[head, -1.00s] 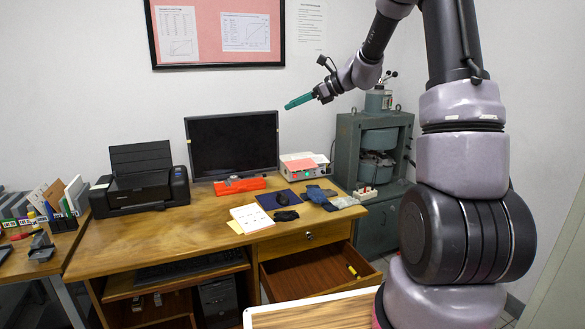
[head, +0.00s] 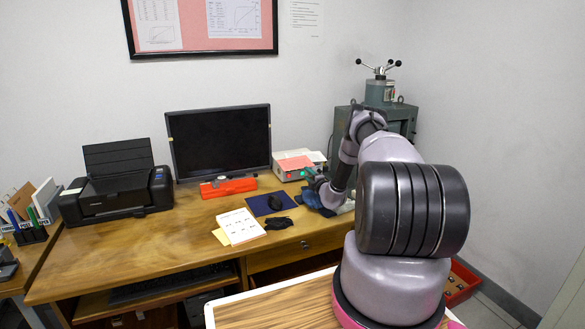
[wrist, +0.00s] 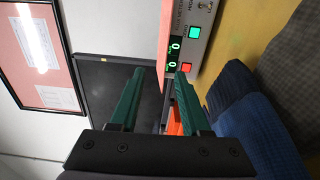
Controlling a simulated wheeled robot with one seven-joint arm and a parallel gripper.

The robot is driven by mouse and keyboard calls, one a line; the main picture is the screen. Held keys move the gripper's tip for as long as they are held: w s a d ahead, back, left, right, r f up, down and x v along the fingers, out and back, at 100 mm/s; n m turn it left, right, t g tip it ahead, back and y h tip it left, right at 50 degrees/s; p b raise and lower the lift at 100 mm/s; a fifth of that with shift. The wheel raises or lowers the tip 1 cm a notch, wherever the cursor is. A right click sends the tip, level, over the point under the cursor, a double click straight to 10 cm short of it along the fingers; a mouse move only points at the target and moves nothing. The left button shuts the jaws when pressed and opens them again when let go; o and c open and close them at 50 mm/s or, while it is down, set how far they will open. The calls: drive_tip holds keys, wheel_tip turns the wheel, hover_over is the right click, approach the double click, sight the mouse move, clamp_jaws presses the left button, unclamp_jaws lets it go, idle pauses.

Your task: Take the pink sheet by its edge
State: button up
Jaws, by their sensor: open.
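The pink sheet (head: 295,162) lies on top of the white instrument box (head: 290,175), right of the monitor. In the wrist view the sheet (wrist: 165,42) shows as a narrow pink strip along the box, and its near end appears in line with the space between my fingertips. My gripper (wrist: 161,73) is open, with green fingers and nothing held. Whether the fingers overlap the sheet I cannot tell. In the head view my gripper (head: 308,172) is small, at the box's front right, partly hidden by my arm.
The monitor (head: 220,140) and a red-orange tool (head: 228,187) stand left of the box. Blue cloth (wrist: 245,100) lies close beside my gripper. A green press (head: 400,118) stands behind right. The desk's front left (head: 130,245) is clear.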

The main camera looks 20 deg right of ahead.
sight(300, 164)
drive_tip(key=shift+w+d+f+m, duration=0.1)
drive_tip(key=shift+d+f+m, duration=0.2)
drive_tip(key=shift+f, duration=0.15)
drive_tip(key=shift+w+a, duration=0.1)
drive_tip(key=shift+w, duration=0.1)
drive_tip(key=shift+w+a, duration=0.15)
drive_tip(key=shift+w, duration=4.55)
drive_tip(key=shift+c, duration=0.4)
clamp_jaws()
drive_tip(key=shift+r, duration=1.2)
